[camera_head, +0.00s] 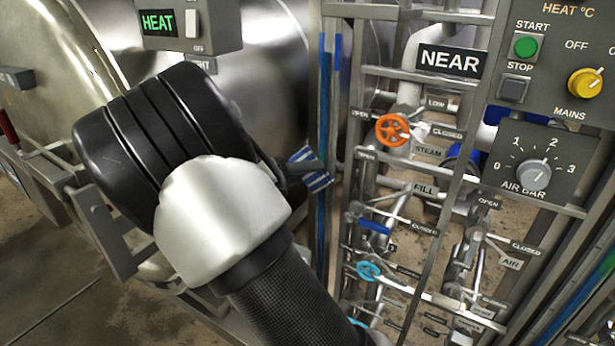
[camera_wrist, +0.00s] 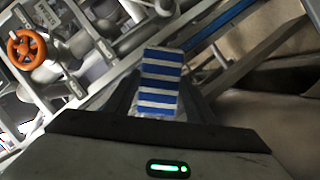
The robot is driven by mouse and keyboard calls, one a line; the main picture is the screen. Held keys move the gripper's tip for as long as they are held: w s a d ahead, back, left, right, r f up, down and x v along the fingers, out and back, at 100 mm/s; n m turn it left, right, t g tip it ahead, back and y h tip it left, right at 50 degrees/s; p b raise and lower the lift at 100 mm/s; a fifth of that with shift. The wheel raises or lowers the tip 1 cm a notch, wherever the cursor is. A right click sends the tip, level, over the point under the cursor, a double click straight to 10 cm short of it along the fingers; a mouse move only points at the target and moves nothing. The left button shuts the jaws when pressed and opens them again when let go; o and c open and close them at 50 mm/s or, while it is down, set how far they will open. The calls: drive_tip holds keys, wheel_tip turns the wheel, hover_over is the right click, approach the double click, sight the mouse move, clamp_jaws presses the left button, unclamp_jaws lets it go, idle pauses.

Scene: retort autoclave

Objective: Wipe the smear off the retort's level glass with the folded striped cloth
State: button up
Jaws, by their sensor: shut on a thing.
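The folded cloth with blue and white stripes (camera_head: 312,172) is held at the tip of my gripper (camera_head: 290,172), which is shut on it. In the wrist view the cloth (camera_wrist: 160,82) stands out beyond the dark fingers. The level glass (camera_head: 323,150) is a tall narrow tube with blue in it, between the steel vessel and the pipe frame. In the head view the cloth overlaps the glass; I cannot tell whether they touch. In the wrist view a blue strip of the glass (camera_wrist: 215,28) runs off to the upper right of the cloth. I cannot make out the smear.
Right of the glass stands a pipe frame with an orange handwheel (camera_head: 392,130), a light blue handwheel (camera_head: 369,271) and several levers. A control panel (camera_head: 550,120) is at the upper right. The steel retort (camera_head: 275,60) fills the back left, with a HEAT display box (camera_head: 190,24).

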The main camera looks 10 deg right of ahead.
drive_tip(key=s+d+r+b, duration=0.2)
drive_tip(key=s, duration=0.1)
drive_tip(key=shift+d+r, duration=0.25)
drive_tip(key=shift+d, duration=0.15)
idle(0.5)
drive_tip(key=shift+w+a+b, duration=0.35)
drive_tip(key=shift+w+a, duration=1.05)
drive_tip(key=shift+w, duration=0.15)
drive_tip(key=s+a+b, duration=0.1)
drive_tip(key=s+a, duration=0.3)
drive_tip(key=shift+s+a+b, duration=0.15)
drive_tip(key=shift+b, duration=0.2)
